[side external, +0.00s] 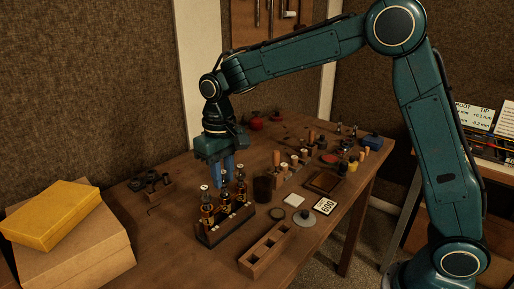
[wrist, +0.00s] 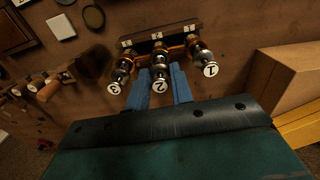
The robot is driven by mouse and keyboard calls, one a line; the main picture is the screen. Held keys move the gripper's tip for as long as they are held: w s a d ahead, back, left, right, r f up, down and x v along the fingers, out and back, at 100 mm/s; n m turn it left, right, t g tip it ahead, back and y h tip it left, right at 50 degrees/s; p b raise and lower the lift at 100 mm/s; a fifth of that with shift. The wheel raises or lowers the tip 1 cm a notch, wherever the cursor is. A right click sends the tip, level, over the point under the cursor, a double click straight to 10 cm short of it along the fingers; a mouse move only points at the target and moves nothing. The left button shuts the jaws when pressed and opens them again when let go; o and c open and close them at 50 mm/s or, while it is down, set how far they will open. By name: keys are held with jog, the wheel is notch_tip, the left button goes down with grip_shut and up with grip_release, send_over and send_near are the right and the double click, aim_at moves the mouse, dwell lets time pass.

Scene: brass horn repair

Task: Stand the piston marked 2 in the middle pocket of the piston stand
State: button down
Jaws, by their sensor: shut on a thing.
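The piston marked 2 (wrist: 159,86) is between the blue fingers of my gripper (wrist: 159,88), which is shut on it. It is upright at the middle place of the dark piston stand (side external: 226,232), between the piston marked 3 (wrist: 114,87) and the piston marked 1 (wrist: 210,69). Its cap looks a little higher than its neighbours' caps. I cannot tell whether its foot rests on the pocket floor. White labels (wrist: 157,36) show on the stand.
A wooden block (side external: 268,250) with empty pockets lies right of the stand, near a grey disc (side external: 305,218) and a white card marked 600 (side external: 325,206). A dark cup (side external: 262,188) stands behind. Boxes (side external: 75,245) are at the left. Bare table lies left of the stand.

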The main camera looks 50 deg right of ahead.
jog(key=shift+r, duration=3.3)
jog(key=shift+s, duration=0.15)
jog(key=s+f, duration=0.1)
jog(key=s, duration=1.2)
jog(key=shift+f, duration=0.3)
jog(key=shift+s+f, duration=0.1)
jog(key=shift+f, duration=0.05)
jog(key=shift+f, duration=2.25)
jog(key=shift+f, duration=1.65)
